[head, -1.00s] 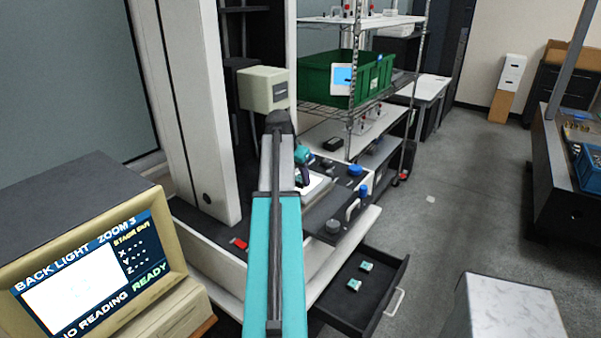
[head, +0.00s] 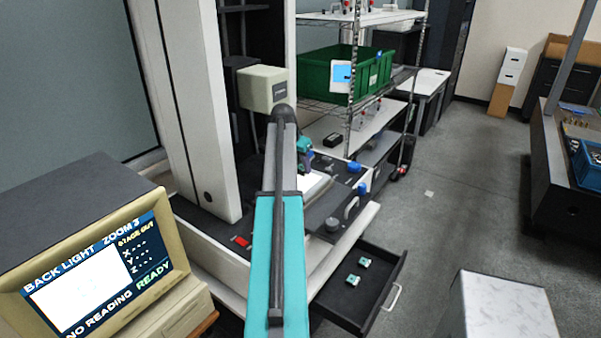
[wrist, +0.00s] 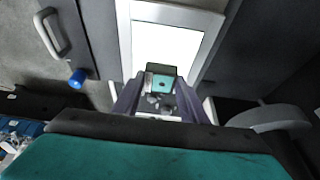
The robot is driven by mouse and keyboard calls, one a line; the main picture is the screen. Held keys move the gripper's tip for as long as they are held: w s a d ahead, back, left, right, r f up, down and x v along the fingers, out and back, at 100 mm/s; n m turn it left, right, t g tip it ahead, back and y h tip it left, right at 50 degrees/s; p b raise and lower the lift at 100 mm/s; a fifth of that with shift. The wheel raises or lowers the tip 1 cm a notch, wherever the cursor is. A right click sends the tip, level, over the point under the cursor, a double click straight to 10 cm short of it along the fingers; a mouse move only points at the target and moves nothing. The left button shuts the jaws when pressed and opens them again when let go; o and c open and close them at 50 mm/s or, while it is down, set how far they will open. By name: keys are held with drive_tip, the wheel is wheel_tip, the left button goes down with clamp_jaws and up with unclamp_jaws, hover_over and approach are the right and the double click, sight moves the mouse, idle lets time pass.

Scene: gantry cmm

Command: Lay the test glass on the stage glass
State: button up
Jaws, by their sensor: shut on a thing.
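The stage glass is a bright white panel in a pale frame, right of my arm in the head view (head: 316,187). It fills the upper middle of the wrist view (wrist: 168,40). My gripper (wrist: 160,100) is shut on a small teal and dark piece (wrist: 161,84), which I take for the test glass. The piece appears over the near end of the bright panel; I cannot tell whether it touches. In the head view my gripper (head: 304,167) is small and partly hidden by my arm, above the stage.
A monitor (head: 95,275) stands at the lower left. An open black drawer (head: 345,297) holds small teal-and-white pieces (head: 358,271). Blue knobs (head: 362,188) and a handle sit right of the stage. A pale camera-like box (head: 265,88) hangs above. Open floor lies to the right.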

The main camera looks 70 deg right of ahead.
sight(299, 169)
drive_tip(key=shift+f+p, duration=0.7)
drive_tip(key=shift+f, duration=0.2)
drive_tip(key=shift+f+p, duration=0.3)
drive_tip(key=shift+f, duration=0.5)
drive_tip(key=shift+f, duration=0.2)
drive_tip(key=o, duration=1.1)
drive_tip(key=shift+r, duration=0.1)
drive_tip(key=shift+b+v, duration=1.8)
drive_tip(key=shift+v, duration=4.3)
